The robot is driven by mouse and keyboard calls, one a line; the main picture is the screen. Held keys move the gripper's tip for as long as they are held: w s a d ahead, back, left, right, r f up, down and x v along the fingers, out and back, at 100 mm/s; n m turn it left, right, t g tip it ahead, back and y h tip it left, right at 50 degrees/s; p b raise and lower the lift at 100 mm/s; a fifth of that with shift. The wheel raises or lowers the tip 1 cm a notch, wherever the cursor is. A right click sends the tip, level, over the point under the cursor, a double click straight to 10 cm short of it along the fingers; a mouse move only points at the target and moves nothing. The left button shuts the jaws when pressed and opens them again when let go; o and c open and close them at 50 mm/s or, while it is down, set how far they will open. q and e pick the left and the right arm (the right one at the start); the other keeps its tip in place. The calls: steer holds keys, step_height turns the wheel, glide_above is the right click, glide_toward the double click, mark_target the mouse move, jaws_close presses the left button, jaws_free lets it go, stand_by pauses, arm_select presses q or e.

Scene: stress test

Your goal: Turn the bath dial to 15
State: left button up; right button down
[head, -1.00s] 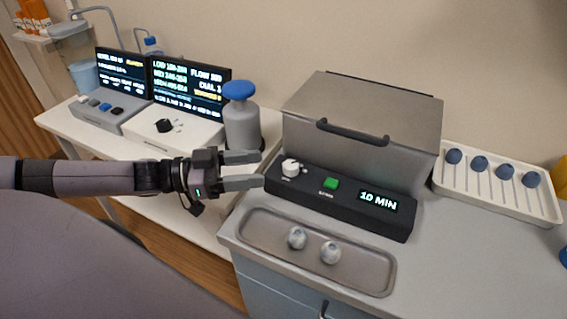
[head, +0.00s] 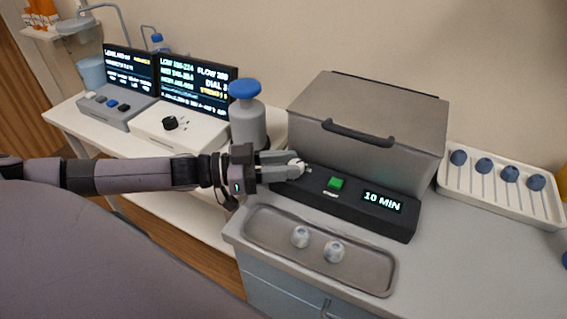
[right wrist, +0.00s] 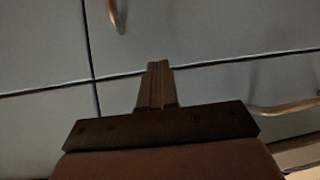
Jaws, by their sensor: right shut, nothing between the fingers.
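The bath is a grey lidded box (head: 365,112) with a dark front panel (head: 340,207). The panel carries a white bath dial (head: 297,165) at its left end, a green button (head: 336,183) and a display (head: 382,201) reading 10 MIN. My left gripper (head: 292,166) is at the dial, its fingers closed in on either side of the knob. The fingers hide most of the dial and its marks. My right gripper (right wrist: 157,68) is shut and empty in the right wrist view, in front of blue-grey cabinet fronts.
A metal tray (head: 262,248) with two white-grey round pieces lies before the bath. A blue-capped bottle (head: 248,120) stands close behind my left gripper. Another dial device (head: 195,138) and screens are left; a white rack (head: 548,216) is right.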

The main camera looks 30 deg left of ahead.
arm_select(q)
steer(key=shift+w+a+r+m+g+h+b, duration=0.15)
steer(key=shift+m+g+h, duration=0.35)
steer(key=shift+g, duration=0.25)
steer(key=shift+w+f+m+g+h+b, duration=0.15)
steer(key=shift+m+g+h, duration=0.25)
steer(key=shift+m+g, duration=0.3)
steer(key=shift+w+m+g+h+b, duration=0.15)
steer(key=shift+m+g+h+b, duration=0.35)
steer(key=shift+m+g, duration=0.85)
steer(key=shift+n+g, duration=0.25)
steer(key=shift+g, duration=0.15)
steer(key=o, duration=1.1)
steer(key=shift+c, duration=0.2)
steer(key=b+v, duration=0.1)
steer(key=v, duration=0.6)
steer(key=shift+a, duration=0.15)
